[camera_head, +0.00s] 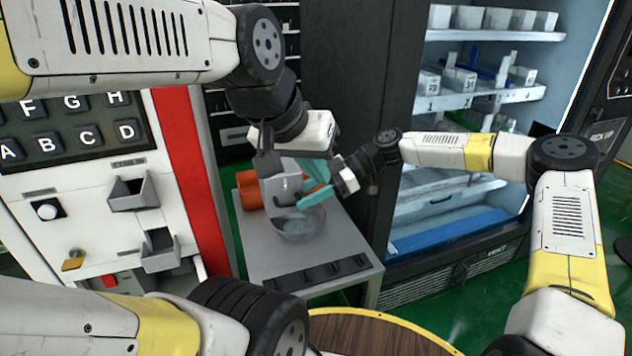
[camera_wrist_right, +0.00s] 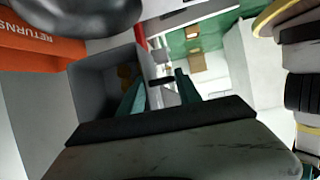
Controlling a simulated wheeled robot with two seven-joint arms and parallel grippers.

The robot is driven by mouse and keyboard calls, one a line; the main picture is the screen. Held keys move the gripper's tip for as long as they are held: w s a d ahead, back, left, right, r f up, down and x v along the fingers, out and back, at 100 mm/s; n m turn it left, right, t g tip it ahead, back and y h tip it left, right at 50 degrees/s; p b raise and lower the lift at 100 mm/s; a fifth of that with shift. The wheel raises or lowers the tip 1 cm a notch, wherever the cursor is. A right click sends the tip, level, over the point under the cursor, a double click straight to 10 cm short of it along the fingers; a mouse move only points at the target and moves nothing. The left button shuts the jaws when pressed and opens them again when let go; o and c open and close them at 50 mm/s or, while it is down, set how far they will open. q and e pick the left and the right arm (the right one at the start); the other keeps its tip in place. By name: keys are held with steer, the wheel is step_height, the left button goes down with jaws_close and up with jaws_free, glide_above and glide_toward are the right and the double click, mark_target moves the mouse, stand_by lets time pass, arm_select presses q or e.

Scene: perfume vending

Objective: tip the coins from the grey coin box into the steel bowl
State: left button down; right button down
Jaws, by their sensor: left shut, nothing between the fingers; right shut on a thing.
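The grey coin box (camera_head: 281,190) hangs tilted above the steel bowl (camera_head: 299,226). My right gripper (camera_head: 322,187) is shut on the box wall from the right. In the right wrist view its teal fingers (camera_wrist_right: 155,95) pinch the wall of the box (camera_wrist_right: 92,85), and some gold coins (camera_wrist_right: 125,74) show inside. The bowl stands on the small grey table; part of it is behind the box, and its dark underside or rim (camera_wrist_right: 85,12) shows at the top of the wrist view. My left gripper (camera_head: 266,165) is shut and empty, close beside the box; its fingertips are mostly hidden.
An orange returns bin (camera_head: 248,192) stands behind the box on the grey table (camera_head: 262,262); it shows in the wrist view too (camera_wrist_right: 40,42). A vending panel (camera_head: 110,185) is at left and an open cabinet (camera_head: 480,120) at right. A round wooden top (camera_head: 370,335) lies in front.

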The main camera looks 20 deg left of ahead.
steer(key=shift+w+d+f+g+y, duration=0.45)
steer(key=shift+d+f+g+y, duration=0.25)
steer(key=shift+y, duration=0.45)
steer(key=shift+w+d+f+g+y, duration=0.45)
steer(key=shift+g+y, duration=0.3)
steer(key=shift+y, duration=0.45)
steer(key=shift+w+d+f+g+y, duration=0.5)
steer(key=shift+d+g+y, duration=0.2)
steer(key=shift+y, duration=0.45)
steer(key=shift+m, duration=0.3)
